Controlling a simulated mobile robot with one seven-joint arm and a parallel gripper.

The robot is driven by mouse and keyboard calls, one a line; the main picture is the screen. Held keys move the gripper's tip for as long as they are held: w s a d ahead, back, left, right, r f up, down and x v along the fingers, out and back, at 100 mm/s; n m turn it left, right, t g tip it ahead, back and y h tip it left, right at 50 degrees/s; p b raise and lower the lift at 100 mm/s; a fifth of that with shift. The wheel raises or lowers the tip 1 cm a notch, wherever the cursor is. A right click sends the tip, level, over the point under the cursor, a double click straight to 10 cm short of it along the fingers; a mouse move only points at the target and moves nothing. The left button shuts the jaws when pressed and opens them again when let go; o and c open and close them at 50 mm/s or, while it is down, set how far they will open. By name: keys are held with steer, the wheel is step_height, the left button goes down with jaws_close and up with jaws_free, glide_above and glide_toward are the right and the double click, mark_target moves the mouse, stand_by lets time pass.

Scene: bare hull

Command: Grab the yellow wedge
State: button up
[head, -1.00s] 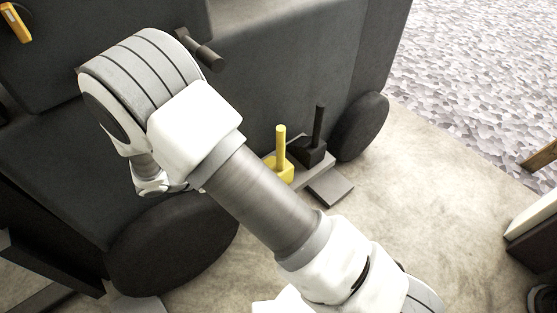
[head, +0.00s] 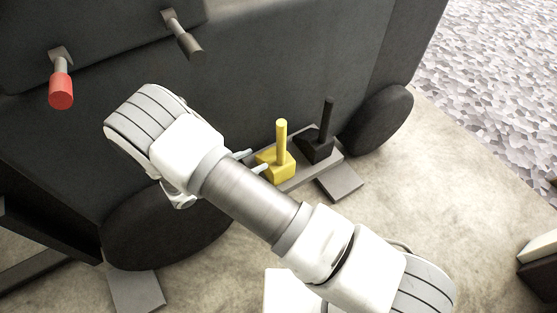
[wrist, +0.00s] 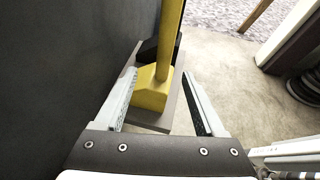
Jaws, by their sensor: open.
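The yellow wedge (head: 276,164) has an upright yellow post on it and sits on a grey ledge low beside the dark hull. My gripper (head: 254,161) is just left of the wedge in the head view, mostly hidden behind my arm, with its fingertips showing close to it. In the wrist view the yellow wedge (wrist: 152,90) stands ahead, between the lines of the two fingers. My gripper (wrist: 158,86) is open there, one finger to each side, with nothing held. Whether a fingertip touches the wedge I cannot tell.
A black wedge with a post (head: 319,144) stands right behind the yellow one on the same ledge (head: 303,174). Dark wheels (head: 378,121) flank the ledge. A red-ended handle (head: 61,90) and a dark handle (head: 184,35) stick out of the hull above. Open floor (head: 440,200) lies to the right.

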steer(key=b, duration=0.2)
glide_toward(287, 157)
steer(key=w+d+r, duration=0.1)
steer(key=w, duration=0.1)
steer(key=w+d+r, duration=0.1)
steer(key=d+r, duration=0.1)
steer(key=shift+w+r, duration=0.15)
steer(key=shift+w, duration=0.25)
steer(key=x, duration=0.2)
steer(key=b+x, duration=0.1)
steer(key=x, duration=0.2)
steer(key=shift+s+d, duration=0.25)
jaws_close()
steer(key=shift+w, duration=0.1)
